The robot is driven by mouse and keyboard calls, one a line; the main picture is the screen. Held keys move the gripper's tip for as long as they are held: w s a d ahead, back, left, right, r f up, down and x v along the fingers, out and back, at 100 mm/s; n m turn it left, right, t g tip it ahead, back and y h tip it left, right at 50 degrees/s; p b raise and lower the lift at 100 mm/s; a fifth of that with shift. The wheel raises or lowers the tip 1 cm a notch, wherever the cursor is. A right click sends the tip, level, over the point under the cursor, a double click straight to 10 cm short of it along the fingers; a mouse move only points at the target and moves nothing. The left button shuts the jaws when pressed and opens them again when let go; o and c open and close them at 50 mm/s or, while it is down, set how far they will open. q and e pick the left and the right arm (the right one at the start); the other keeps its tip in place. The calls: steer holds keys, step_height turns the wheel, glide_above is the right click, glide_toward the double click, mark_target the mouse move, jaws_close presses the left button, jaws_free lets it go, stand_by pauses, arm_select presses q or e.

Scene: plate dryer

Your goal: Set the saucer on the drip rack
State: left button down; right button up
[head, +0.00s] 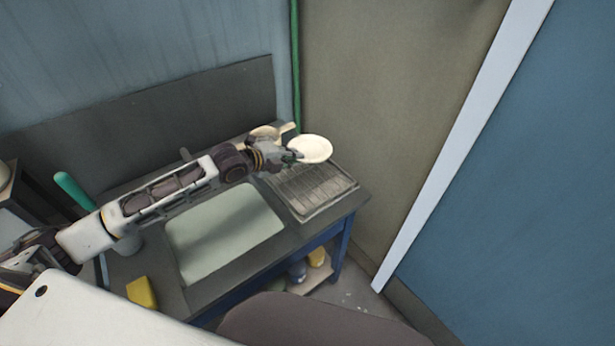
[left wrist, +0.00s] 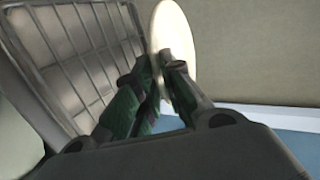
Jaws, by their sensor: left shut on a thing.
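The saucer (head: 311,149) is a round, cream-white dish. My left gripper (head: 293,156) is shut on its near left rim and holds it above the far part of the drip rack. In the left wrist view the saucer (left wrist: 175,38) appears nearly edge-on between the fingertips (left wrist: 162,66). The drip rack (head: 312,190) is a grey wire grid in a tray at the right end of the counter. It also shows in the left wrist view (left wrist: 70,62), to the left of the saucer. The saucer looks clear of the rack. My right gripper is not in view.
A pale sink basin or panel (head: 225,234) lies left of the rack. A beige pan or dish (head: 265,133) stands behind my gripper. A yellow sponge (head: 142,292) and a green-handled item (head: 77,191) are at the left. Walls close in behind and to the right.

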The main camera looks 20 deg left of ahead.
arm_select(q)
glide_above(294, 186)
step_height(294, 186, down, 5)
steer(key=shift+f, duration=0.6)
steer(key=shift+f+p, duration=0.3)
steer(key=shift+f, duration=1.6)
steer(key=c, duration=1.8)
jaws_free()
steer(key=shift+s+a+r, duration=0.1)
steer(key=shift+s+a, duration=0.05)
steer(key=shift+s, duration=0.05)
